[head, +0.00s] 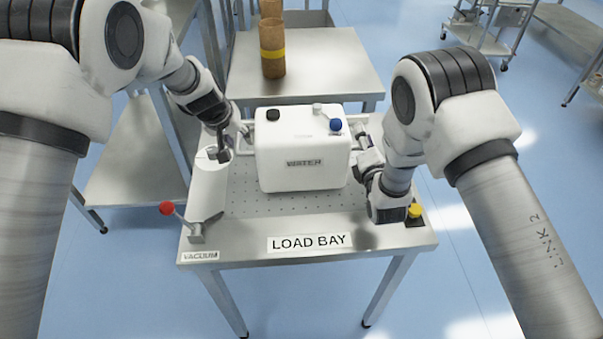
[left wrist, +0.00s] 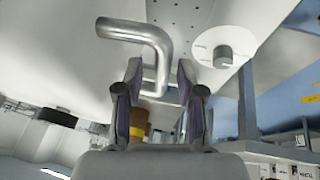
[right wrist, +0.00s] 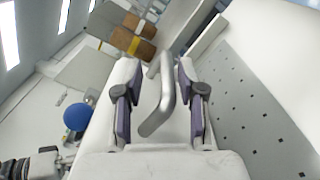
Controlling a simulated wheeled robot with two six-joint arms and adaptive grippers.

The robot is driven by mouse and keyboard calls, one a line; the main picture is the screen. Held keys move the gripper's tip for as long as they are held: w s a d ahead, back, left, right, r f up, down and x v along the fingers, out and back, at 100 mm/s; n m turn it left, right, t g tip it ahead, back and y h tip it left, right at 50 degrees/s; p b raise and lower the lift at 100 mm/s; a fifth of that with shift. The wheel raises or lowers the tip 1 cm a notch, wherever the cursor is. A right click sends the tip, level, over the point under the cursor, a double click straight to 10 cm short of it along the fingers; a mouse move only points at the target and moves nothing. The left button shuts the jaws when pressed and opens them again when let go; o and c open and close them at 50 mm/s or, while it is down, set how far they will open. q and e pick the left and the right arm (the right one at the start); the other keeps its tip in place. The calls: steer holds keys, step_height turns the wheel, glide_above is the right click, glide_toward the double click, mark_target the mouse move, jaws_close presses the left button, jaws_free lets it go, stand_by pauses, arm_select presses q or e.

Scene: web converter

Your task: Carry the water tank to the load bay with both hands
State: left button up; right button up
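The white water tank (head: 303,165), labelled WATER, stands upright on the perforated top of the load bay table (head: 390,240), behind the LOAD BAY label (head: 309,243). It has a black cap, a blue cap and metal side handles. My left gripper (head: 243,130) is at its left side. In the left wrist view, the fingers (left wrist: 160,85) are apart, with the bent handle (left wrist: 145,32) reaching between them. My right gripper (head: 358,150) is at its right side. In the right wrist view, the fingers (right wrist: 157,80) are apart on either side of the handle (right wrist: 160,105). The arms partly hide both grippers in the head view.
A white cylinder (head: 207,188) stands left of the tank, by a red-knobbed lever (head: 167,208) and a VACUUM label (head: 199,256). A yellow knob (head: 414,210) is at the right edge. Behind is a steel table (head: 330,70) with brown rolls (head: 272,58).

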steer(key=shift+w+f, duration=0.1)
steer(key=shift+d, duration=0.1)
arm_select(q)
steer(key=v, duration=1.2)
arm_select(e)
steer(key=s, duration=1.2)
steer(key=shift+d, duration=0.35)
arm_select(q)
steer(key=shift+f, duration=0.1)
